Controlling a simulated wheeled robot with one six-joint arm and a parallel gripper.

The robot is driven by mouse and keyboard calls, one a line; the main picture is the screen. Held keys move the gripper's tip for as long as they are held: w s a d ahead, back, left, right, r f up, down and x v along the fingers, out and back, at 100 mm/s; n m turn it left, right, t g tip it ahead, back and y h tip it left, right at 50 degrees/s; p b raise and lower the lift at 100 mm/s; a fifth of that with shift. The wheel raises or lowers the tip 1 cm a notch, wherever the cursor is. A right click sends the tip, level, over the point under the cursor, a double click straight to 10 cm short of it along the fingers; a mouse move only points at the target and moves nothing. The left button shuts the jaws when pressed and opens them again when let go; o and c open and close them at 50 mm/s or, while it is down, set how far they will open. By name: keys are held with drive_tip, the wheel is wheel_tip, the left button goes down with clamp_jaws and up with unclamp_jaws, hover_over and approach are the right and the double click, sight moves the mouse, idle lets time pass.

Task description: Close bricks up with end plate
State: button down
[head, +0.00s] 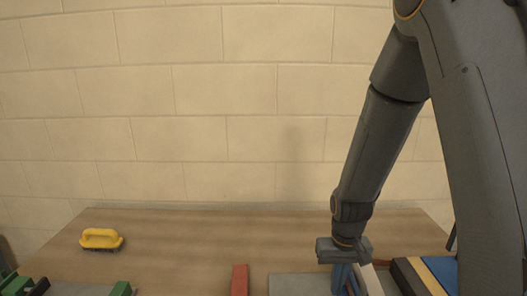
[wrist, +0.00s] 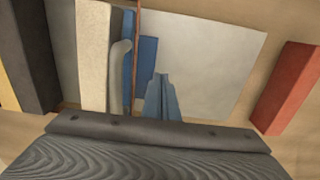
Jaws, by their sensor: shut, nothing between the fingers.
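My gripper (head: 344,282) points down over the right part of the table; its blue fingers are shut and empty, and they also show in the wrist view (wrist: 162,98). Beside them stands a cream slab (head: 372,281), also in the wrist view (wrist: 92,55). Next to the slab in the wrist view are a grey curved piece (wrist: 119,62) and a blue upright piece (wrist: 148,58); I cannot tell which is the end plate. A dark block (head: 408,277), a yellow one (head: 427,276) and a blue one (head: 441,268) stand in a row at the right, apart from the slab.
A grey flat plate (head: 298,286) lies left of my gripper. A yellow-handled brush (head: 100,238) sits at the far left, with green pieces (head: 121,289) at the near left edge. The middle of the table (head: 190,245) is clear.

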drive_tip(key=shift+f+b, duration=0.6)
drive_tip(key=shift+f, duration=0.55)
idle(0.6)
drive_tip(key=shift+r+p, duration=0.9)
drive_tip(key=shift+r, duration=0.05)
drive_tip(key=shift+d, duration=0.1)
drive_tip(key=shift+d+p, duration=0.8)
drive_tip(key=shift+d, duration=5.5)
wheel_tip(320, 180, up, 10)
drive_tip(key=a+p, duration=0.2)
drive_tip(key=p, duration=0.6)
drive_tip(key=shift+a, duration=0.3)
